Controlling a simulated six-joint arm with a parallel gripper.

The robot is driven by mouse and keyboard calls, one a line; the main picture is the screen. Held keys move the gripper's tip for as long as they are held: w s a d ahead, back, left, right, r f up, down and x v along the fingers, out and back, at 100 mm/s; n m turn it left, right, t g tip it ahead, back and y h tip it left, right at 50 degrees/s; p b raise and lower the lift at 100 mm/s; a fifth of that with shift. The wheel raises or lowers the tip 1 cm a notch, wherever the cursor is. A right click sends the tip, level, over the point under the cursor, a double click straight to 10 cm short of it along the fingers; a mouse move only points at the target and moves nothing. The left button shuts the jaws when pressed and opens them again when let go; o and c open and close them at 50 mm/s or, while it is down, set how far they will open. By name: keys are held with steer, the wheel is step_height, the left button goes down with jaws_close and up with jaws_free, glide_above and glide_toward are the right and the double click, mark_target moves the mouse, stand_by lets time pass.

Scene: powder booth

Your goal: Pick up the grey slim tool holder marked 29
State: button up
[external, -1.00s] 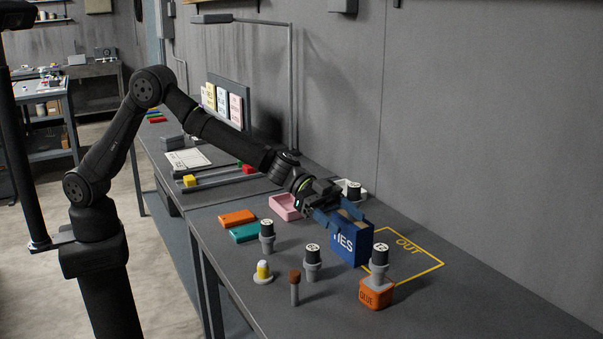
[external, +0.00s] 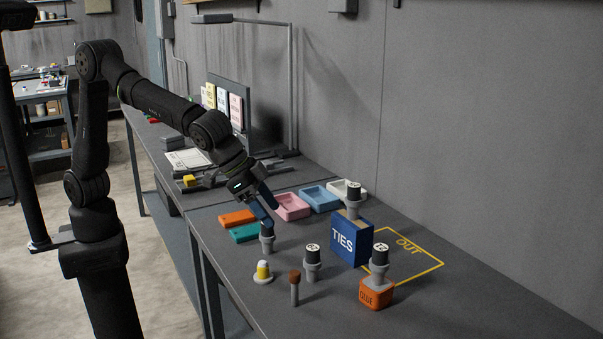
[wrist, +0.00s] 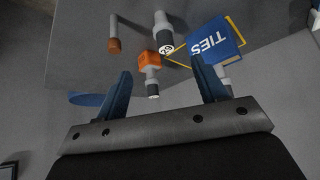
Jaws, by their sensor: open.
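Several grey tool holders with black tops and white number labels stand about. A third holder (external: 380,262) stands on the orange GLUE box (external: 376,295), and a fourth holder (external: 354,202) on the blue TIES box (external: 348,244). My gripper is open and tilted down. In the wrist view nothing is between its fingers (wrist: 161,72) at close range.
A brown-topped brush-like item (external: 295,287) and a white and yellow item (external: 263,272) stand near the front. Orange (external: 237,217) and teal (external: 246,233) blocks lie at left. Pink (external: 292,207) and blue (external: 319,199) trays sit behind. The yellow OUT outline (external: 425,268) has bare bench inside.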

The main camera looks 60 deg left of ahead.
glide_toward(312, 261)
steer(key=f, duration=0.1)
steer(key=w+f, duration=0.1)
steer(key=f, duration=0.1)
steer(key=w+f, duration=0.1)
steer(key=f, duration=0.1)
steer(key=shift+f, duration=0.1)
steer(key=shift+w+r+x, duration=0.1)
steer(key=shift+w+x, duration=0.05)
steer(key=shift+x, duration=0.8)
steer(key=shift+w+r+x, duration=0.1)
steer(key=shift+w+x, duration=0.05)
steer(key=shift+x, duration=0.8)
steer(key=shift+w+r+x, duration=0.1)
steer(key=shift+w+x, duration=0.05)
steer(key=shift+x, duration=0.8)
steer(key=c, duration=1.4)
